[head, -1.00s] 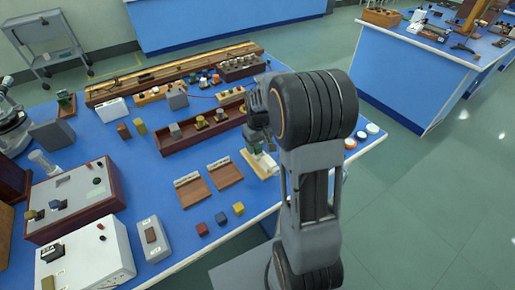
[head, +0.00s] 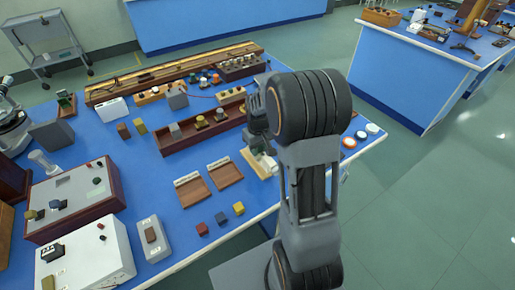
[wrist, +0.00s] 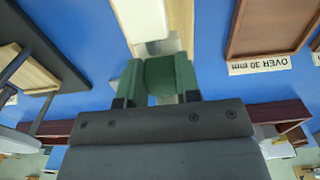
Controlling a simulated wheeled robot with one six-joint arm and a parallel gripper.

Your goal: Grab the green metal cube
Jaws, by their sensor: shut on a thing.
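The green metal cube (wrist: 160,75) sits between the two fingers of my gripper (wrist: 158,82) in the wrist view. My gripper is shut on it, with a greenish finger on each side. In the head view, my gripper (head: 258,143) is above the pale wooden board (head: 250,160) near the right end of the bench, partly hidden by my arm. I cannot tell whether the cube is clear of what lies below it.
Two brown wooden trays (head: 193,191) lie left of the gripper; one wrist-view label (wrist: 260,66) reads "OVER 30 mm". Red (head: 202,229), blue (head: 221,217) and yellow (head: 238,208) cubes lie near the front edge. A long wooden box (head: 180,146) stands behind the trays.

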